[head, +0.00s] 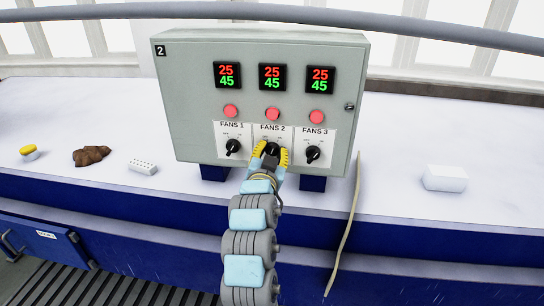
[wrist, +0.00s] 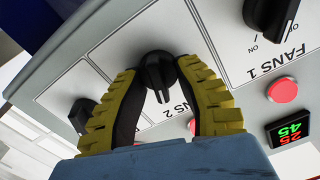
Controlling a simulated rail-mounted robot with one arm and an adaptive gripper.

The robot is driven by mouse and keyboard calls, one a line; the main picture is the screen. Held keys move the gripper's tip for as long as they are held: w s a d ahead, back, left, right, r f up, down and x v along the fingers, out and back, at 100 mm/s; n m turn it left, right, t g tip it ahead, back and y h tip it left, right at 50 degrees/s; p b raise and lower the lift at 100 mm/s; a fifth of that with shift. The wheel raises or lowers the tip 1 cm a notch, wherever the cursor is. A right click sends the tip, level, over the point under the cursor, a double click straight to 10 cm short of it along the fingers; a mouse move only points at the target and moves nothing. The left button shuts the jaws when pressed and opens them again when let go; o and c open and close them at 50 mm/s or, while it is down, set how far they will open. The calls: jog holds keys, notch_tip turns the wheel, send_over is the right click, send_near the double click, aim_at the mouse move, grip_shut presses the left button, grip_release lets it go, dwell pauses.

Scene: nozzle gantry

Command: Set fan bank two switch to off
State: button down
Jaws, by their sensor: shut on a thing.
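The control box (head: 185,120) has three black rotary switches in a row on white plates labelled FANS 1, FANS 2 and FANS 3. The FANS 2 switch (head: 272,148) is the middle one. My gripper (head: 271,152) is at this switch, a yellow ribbed finger on each side. In the wrist view, the FANS 2 switch (wrist: 158,72) sits between the fingertips of my gripper (wrist: 160,75), which is shut on it. Its off and on marks are covered in both views, so I cannot tell its setting.
The FANS 1 switch (head: 232,146) and FANS 3 switch (head: 312,152) stand close on either side. Red buttons (head: 272,114) and lit displays (head: 272,77) are above. A white block (head: 445,178) lies on the bench (head: 410,205).

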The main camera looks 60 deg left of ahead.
jog(key=n+b, duration=0.2)
jog(key=n, duration=0.2)
jog(key=shift+f+b, duration=0.2)
jog(key=shift+b, duration=0.1)
jog(key=shift+s+a+n+b, duration=0.1)
jog(key=shift+n+b, duration=0.4)
jog(key=shift+n, duration=2.3)
jog(key=c, duration=0.7)
grip_release()
jog(key=shift+r, duration=0.1)
jog(key=shift+o, duration=0.2)
jog(key=shift+s+d+r, duration=0.15)
jog(key=shift+s+d, duration=0.25)
jog(key=shift+d, duration=0.1)
jog(key=v, duration=0.6)
